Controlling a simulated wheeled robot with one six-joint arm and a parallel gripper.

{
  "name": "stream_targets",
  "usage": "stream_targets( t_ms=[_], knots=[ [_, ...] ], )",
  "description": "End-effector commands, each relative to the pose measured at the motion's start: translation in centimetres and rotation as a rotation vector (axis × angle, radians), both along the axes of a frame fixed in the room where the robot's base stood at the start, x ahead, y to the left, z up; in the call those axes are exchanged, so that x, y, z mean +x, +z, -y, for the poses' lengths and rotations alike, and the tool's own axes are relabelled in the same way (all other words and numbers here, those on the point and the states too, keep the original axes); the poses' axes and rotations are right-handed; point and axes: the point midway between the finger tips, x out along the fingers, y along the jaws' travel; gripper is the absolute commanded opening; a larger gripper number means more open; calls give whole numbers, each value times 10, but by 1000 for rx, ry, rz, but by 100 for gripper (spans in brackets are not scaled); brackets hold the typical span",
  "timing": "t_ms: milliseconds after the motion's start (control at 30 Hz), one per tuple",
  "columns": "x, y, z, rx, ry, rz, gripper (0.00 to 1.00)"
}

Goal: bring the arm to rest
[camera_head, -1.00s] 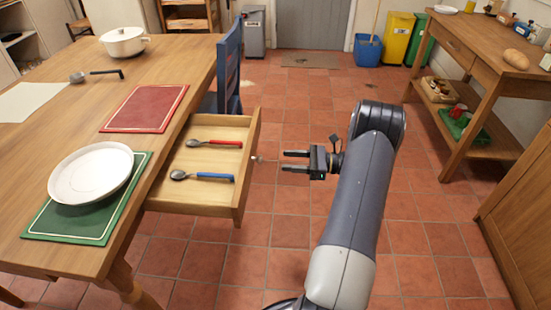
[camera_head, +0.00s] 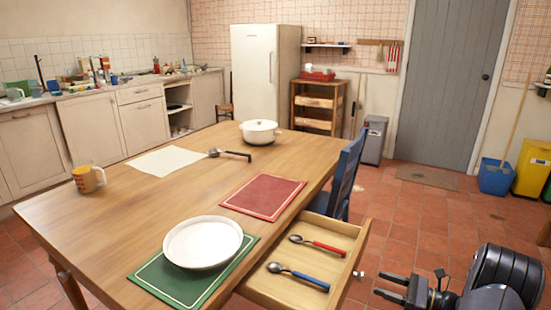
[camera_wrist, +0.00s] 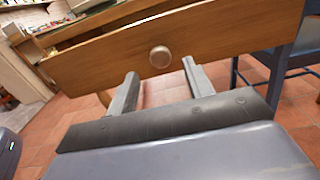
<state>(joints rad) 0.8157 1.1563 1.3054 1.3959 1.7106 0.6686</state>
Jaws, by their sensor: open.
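My gripper (camera_head: 392,290) is open and empty at the lower right of the head view, just to the right of the open drawer (camera_head: 345,262). In the wrist view my gripper (camera_wrist: 160,82) has its two fingers apart, with the drawer's round knob (camera_wrist: 160,56) beyond them. The fingers look clear of the knob. The drawer stands pulled out from the table and holds a red-handled spoon (camera_head: 318,244) and a blue-handled spoon (camera_head: 298,275). Most of my arm is outside the head view.
The wooden table (camera_head: 120,235) bears a white plate (camera_head: 203,242) on a green mat (camera_head: 165,281), a red mat (camera_head: 264,198), a pot (camera_head: 260,132), a ladle (camera_head: 230,154) and a mug (camera_head: 88,179). A blue chair (camera_head: 347,175) stands behind the drawer. Tiled floor (camera_head: 425,220) lies clear beyond my gripper.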

Motion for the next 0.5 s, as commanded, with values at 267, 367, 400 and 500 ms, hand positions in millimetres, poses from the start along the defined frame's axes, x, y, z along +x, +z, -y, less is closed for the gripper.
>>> stream_targets(
  t_ms=[267, 367, 400, 500],
  knots=[
    [27, -1, -42, -1, 2, 1, 49],
    [33, 0, -49, -1, 1, 1, 49],
    [33, 0, -49, -1, 0, 1, 49],
    [34, 0, -50, -1, -1, 1, 49]
  ],
)
